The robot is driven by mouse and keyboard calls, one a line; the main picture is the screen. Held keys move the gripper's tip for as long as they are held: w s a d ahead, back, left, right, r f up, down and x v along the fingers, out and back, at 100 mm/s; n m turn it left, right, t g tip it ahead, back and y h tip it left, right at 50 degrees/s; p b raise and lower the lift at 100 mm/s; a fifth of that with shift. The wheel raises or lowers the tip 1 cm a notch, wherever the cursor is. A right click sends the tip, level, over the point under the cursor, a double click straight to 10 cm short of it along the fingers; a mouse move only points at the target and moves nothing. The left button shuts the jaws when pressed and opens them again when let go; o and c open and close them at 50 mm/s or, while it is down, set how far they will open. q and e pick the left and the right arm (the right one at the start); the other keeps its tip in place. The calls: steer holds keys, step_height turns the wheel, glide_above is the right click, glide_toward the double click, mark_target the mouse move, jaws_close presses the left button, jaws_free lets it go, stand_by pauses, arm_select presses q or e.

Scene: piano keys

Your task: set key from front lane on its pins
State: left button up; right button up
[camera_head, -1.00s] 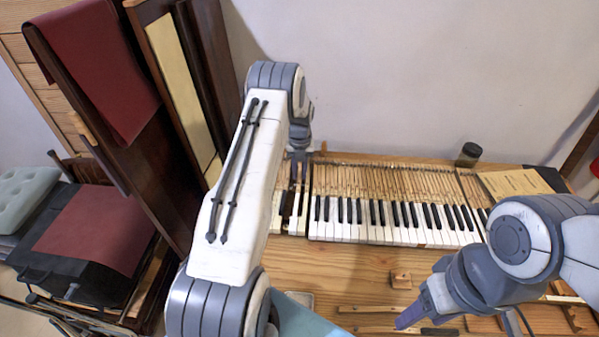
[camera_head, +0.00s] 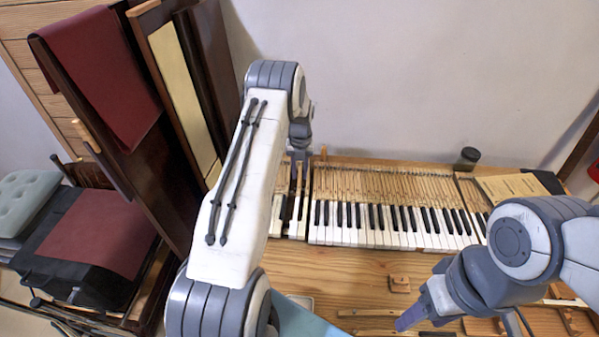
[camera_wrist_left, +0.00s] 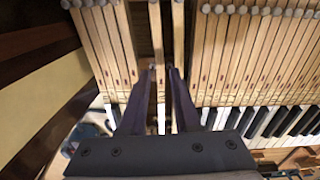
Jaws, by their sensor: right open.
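The piano keyboard (camera_head: 385,238) lies on the wooden bench with a gapped group of keys at its left end. My left gripper (camera_head: 299,158) is over the back of that group. In the left wrist view its fingers (camera_wrist_left: 162,72) stand apart on either side of a narrow wooden key (camera_wrist_left: 160,108), with dark gaps beside the key. Whether they touch it is unclear. My right gripper (camera_head: 402,324) is low over the front of the bench, beside wooden strips (camera_head: 368,313). Its fingertips are small and partly hidden; I see nothing held.
A small wooden block (camera_head: 400,284) sits on the bench (camera_head: 330,268) in front of the keys. A dark jar (camera_head: 467,158) and a paper sheet (camera_head: 515,187) are at the back right. Tall wooden panels (camera_head: 180,85) stand left of my left arm.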

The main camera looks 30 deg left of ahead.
arm_select(q)
steer(key=shift+o, duration=1.3)
steer(key=shift+r, duration=0.1)
steer(key=shift+r+p, duration=1.6)
steer(key=shift+r, duration=0.8)
